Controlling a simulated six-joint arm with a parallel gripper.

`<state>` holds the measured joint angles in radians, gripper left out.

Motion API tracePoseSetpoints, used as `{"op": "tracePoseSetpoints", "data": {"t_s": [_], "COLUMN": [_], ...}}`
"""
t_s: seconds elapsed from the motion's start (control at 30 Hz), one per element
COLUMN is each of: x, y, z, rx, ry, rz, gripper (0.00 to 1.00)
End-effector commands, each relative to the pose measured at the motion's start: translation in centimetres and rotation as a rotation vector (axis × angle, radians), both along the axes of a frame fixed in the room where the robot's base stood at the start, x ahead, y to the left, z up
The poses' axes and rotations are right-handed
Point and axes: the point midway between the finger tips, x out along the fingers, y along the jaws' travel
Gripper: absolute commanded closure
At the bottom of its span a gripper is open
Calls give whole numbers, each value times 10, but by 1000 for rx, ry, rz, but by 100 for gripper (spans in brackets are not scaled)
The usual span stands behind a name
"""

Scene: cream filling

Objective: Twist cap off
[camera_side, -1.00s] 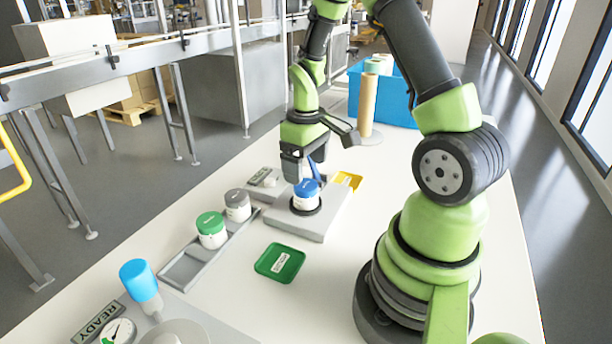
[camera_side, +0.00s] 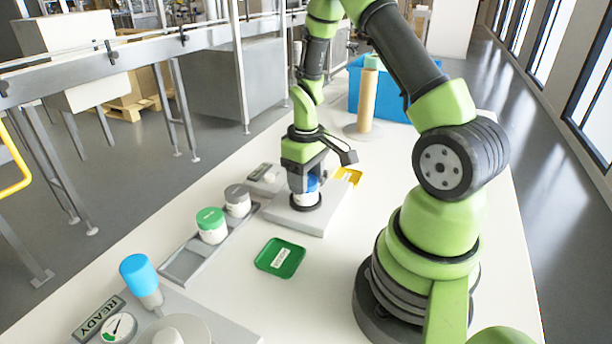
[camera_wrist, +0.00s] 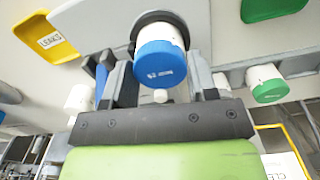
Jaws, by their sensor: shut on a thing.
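A white jar with a blue cap (camera_side: 311,183) stands upright in the round holder of a grey fixture (camera_side: 327,216). My gripper (camera_side: 305,184) points down over it, with its fingers on either side of the blue cap. In the wrist view the blue cap (camera_wrist: 159,64) lies between the two fingers of my gripper (camera_wrist: 162,85), and the white jar body (camera_wrist: 158,33) shows beyond it. The gripper is shut on the cap, which still sits on the jar. In the side view the fingers partly hide the cap.
A rack (camera_side: 187,262) holds a green-capped jar (camera_side: 211,225) and a grey-capped jar (camera_side: 238,200). A green tray (camera_side: 280,258) lies in front of the fixture, a yellow tray (camera_side: 348,176) behind it. A blue bin (camera_side: 393,98) and brown roll (camera_side: 367,100) stand farther back.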

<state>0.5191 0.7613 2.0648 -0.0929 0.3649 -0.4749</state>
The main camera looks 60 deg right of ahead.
Motion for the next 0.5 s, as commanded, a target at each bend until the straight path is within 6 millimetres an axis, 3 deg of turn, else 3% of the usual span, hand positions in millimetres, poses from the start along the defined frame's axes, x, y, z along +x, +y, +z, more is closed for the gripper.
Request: {"op": "tracePoseSetpoints", "data": {"t_s": [0.17,0.5], "x": [0,0], "y": [0,0], "z": [0,1], "rx": [0,0], "ry": [0,0], "rz": [32,471], "gripper": [68,68]}}
